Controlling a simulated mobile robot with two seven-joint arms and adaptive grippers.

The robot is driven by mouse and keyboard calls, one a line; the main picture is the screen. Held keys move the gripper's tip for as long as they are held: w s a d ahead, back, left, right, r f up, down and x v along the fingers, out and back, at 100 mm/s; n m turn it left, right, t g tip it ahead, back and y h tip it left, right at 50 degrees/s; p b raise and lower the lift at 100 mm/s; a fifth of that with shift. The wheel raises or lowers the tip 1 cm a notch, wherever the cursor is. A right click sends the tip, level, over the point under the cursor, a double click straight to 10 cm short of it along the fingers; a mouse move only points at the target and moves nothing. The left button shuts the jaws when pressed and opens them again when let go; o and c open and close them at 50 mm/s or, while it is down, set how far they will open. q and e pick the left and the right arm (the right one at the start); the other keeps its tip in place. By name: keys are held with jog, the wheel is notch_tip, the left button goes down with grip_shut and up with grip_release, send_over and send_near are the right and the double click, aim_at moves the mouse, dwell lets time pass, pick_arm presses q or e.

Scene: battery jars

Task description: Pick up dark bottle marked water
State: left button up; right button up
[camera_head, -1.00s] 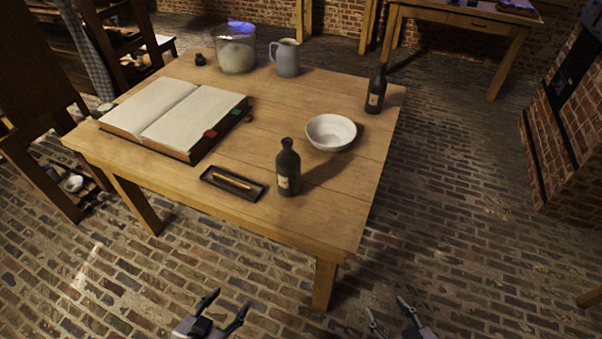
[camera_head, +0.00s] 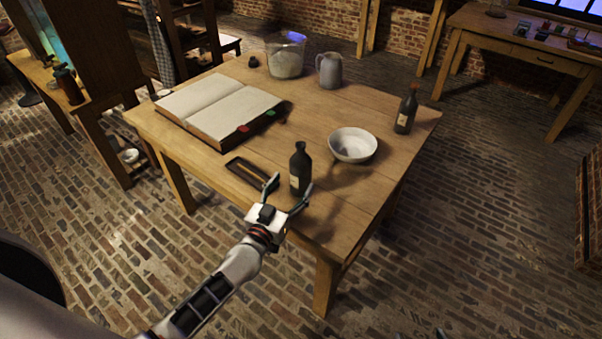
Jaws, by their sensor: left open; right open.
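Two dark bottles with pale labels stand upright on the wooden table (camera_head: 355,200). The nearer bottle (camera_head: 300,166) is near the table's front edge. The farther bottle (camera_head: 406,111), with a reddish-brown top, stands at the right edge. The label writing is too small to read. My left gripper (camera_head: 289,190) is open and empty at the front edge, its fingers pointing at the nearer bottle. One finger is left of this bottle and the other overlaps its lower right; I cannot tell whether they touch it. Only a tip of my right gripper (camera_head: 440,333) shows at the bottom edge.
A white bowl (camera_head: 353,145) stands between the bottles. A dark tray (camera_head: 251,172) with a pen lies just left of the nearer bottle. An open book (camera_head: 235,109), a grey jug (camera_head: 329,71) and a glass jar (camera_head: 286,57) are farther back.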

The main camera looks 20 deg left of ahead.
aim_at(301, 172)
pick_arm(q)
jog(key=shift+w+d+f, duration=0.1)
jog(key=shift+w+f, duration=0.05)
jog(key=shift+w, duration=0.8)
jog(key=w, duration=0.1)
jog(key=w+b, duration=0.1)
jog(key=w, duration=0.2)
jog(key=shift+w+d+f+b, duration=0.2)
jog(key=shift+d+b, duration=0.15)
jog(key=shift+r, duration=0.15)
jog(key=c, duration=1.5)
